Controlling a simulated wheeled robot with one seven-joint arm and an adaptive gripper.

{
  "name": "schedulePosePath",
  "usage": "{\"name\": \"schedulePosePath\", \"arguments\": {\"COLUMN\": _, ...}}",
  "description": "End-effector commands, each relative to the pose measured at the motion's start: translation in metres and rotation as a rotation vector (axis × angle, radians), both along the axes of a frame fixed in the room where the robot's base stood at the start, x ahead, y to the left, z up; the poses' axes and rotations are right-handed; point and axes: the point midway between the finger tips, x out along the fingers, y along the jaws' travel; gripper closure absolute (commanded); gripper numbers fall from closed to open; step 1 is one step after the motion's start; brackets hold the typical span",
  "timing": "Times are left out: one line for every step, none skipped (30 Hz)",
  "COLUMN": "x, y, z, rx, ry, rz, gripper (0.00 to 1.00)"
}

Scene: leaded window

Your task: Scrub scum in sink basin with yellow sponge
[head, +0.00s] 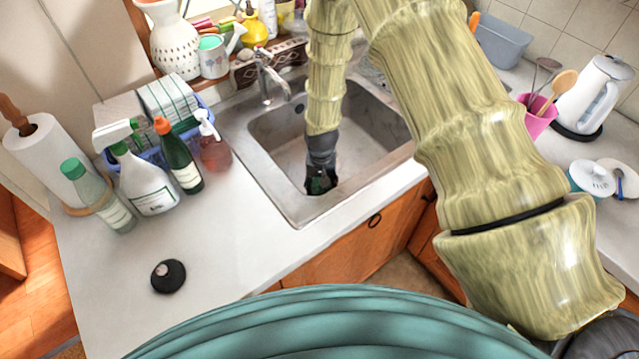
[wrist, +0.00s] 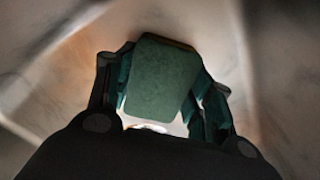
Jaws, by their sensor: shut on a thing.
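My gripper (head: 320,184) is down inside the metal sink basin (head: 366,124), near its front wall. In the wrist view its two fingers are closed on the sponge (wrist: 162,78), which shows a dark green face and a thin yellowish edge at the top. The sponge is slightly tilted between the fingers. In the head view the sponge is mostly hidden by my gripper. The basin surface (wrist: 60,70) is blurred in the wrist view, with brownish smudges; I cannot tell whether these are scum or shadow. Contact between sponge and basin is unclear.
The faucet (head: 264,76) stands behind the basin at left. Bottles, including a white spray bottle (head: 146,180), and a paper towel roll (head: 42,150) crowd the left counter. A black round object (head: 168,276) lies in front. A pink utensil cup (head: 538,117) and white kettle (head: 590,95) stand right.

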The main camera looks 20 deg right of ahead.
Motion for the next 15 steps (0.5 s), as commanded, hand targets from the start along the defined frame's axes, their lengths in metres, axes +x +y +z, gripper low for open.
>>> {"name": "schedulePosePath", "arguments": {"x": -0.005, "y": -0.001, "z": -0.001, "rx": -0.001, "ry": 0.005, "rz": 0.000, "gripper": 0.67}}
{"name": "schedulePosePath", "arguments": {"x": -0.006, "y": -0.002, "z": -0.002, "rx": -0.001, "ry": 0.005, "rz": -0.001, "gripper": 0.67}}
{"name": "schedulePosePath", "arguments": {"x": -0.007, "y": -0.002, "z": -0.002, "rx": -0.001, "ry": 0.005, "rz": -0.001, "gripper": 0.67}}
{"name": "schedulePosePath", "arguments": {"x": -0.007, "y": -0.002, "z": -0.002, "rx": -0.001, "ry": 0.006, "rz": -0.001, "gripper": 0.67}}
{"name": "schedulePosePath", "arguments": {"x": -0.008, "y": -0.002, "z": -0.002, "rx": -0.001, "ry": 0.006, "rz": -0.001, "gripper": 0.67}}
{"name": "schedulePosePath", "arguments": {"x": -0.007, "y": -0.002, "z": -0.003, "rx": -0.001, "ry": 0.006, "rz": -0.001, "gripper": 0.67}}
{"name": "schedulePosePath", "arguments": {"x": -0.007, "y": -0.002, "z": -0.003, "rx": -0.001, "ry": 0.006, "rz": -0.001, "gripper": 0.67}}
{"name": "schedulePosePath", "arguments": {"x": -0.006, "y": -0.002, "z": -0.003, "rx": -0.001, "ry": 0.006, "rz": -0.001, "gripper": 0.67}}
{"name": "schedulePosePath", "arguments": {"x": -0.005, "y": -0.002, "z": -0.003, "rx": -0.001, "ry": 0.006, "rz": -0.001, "gripper": 0.67}}
{"name": "schedulePosePath", "arguments": {"x": -0.004, "y": -0.001, "z": -0.003, "rx": -0.001, "ry": 0.005, "rz": -0.001, "gripper": 0.67}}
{"name": "schedulePosePath", "arguments": {"x": -0.003, "y": -0.001, "z": -0.003, "rx": -0.001, "ry": 0.005, "rz": -0.001, "gripper": 0.67}}
{"name": "schedulePosePath", "arguments": {"x": -0.001, "y": 0.000, "z": -0.003, "rx": -0.001, "ry": 0.005, "rz": -0.001, "gripper": 0.67}}
{"name": "schedulePosePath", "arguments": {"x": 0.001, "y": 0.001, "z": -0.002, "rx": -0.001, "ry": 0.005, "rz": 0.000, "gripper": 0.67}}
{"name": "schedulePosePath", "arguments": {"x": 0.003, "y": 0.002, "z": -0.002, "rx": -0.001, "ry": 0.004, "rz": 0.000, "gripper": 0.67}}
{"name": "schedulePosePath", "arguments": {"x": 0.005, "y": 0.003, "z": -0.002, "rx": -0.001, "ry": 0.004, "rz": 0.000, "gripper": 0.67}}
